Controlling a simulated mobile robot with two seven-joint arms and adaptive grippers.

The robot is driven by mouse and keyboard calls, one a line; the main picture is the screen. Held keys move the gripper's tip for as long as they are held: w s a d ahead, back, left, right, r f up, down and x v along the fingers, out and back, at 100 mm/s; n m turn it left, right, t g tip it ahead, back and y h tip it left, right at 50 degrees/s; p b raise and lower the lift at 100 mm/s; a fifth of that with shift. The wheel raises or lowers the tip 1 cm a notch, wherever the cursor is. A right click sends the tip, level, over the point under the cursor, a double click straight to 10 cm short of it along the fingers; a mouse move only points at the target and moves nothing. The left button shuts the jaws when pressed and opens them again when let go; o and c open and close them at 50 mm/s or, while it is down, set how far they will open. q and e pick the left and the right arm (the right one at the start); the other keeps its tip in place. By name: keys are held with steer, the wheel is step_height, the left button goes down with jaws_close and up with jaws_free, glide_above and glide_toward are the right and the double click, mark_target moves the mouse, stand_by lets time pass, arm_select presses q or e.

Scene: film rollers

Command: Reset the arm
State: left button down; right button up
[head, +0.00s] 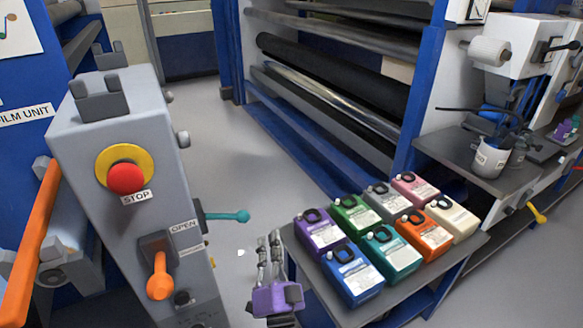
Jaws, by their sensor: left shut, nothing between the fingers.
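My left gripper (270,243) shows at the bottom centre of the head view, fingers pointing up the picture. Its fingers are close together and hold nothing. It appears between the grey control post (123,75) and the table with the jugs (348,312), apart from both in the picture. My right gripper is not in view. The control post bears a red stop button (126,178), an orange lever (160,276) by an OPEN label, and a teal lever (228,216).
Several coloured jugs stand in two rows on the table, among them a blue jug (352,276) and a purple jug (319,236) nearest my gripper. The roller machine (340,80) is behind. A side shelf (450,155) holds a white pot (490,160). Grey floor (220,150) is clear.

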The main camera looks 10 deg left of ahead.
arm_select(q)
steer(key=w+d+f+n+g+h, duration=0.1)
steer(key=w+d+h, duration=0.15)
steer(key=h, duration=0.25)
steer(key=s+a+f+n+g+h+p, duration=0.1)
steer(key=s+f+g+h, duration=0.2)
steer(key=s+f+g, duration=0.35)
steer(key=s+a+f+g, duration=0.2)
steer(key=s+a+f, duration=0.1)
steer(key=s, duration=0.7)
steer(key=s+a+f+n+g+p, duration=0.1)
steer(key=s+a+f, duration=0.3)
steer(key=s, duration=0.7)
steer(key=s+a+f+n+g+y+p, duration=0.1)
steer(key=s+a+f+g, duration=0.2)
steer(key=s+f, duration=0.3)
steer(key=s, duration=0.4)
steer(key=shift+s+a+f, duration=0.15)
steer(key=shift+a+f, duration=0.1)
steer(key=shift+a, duration=0.15)
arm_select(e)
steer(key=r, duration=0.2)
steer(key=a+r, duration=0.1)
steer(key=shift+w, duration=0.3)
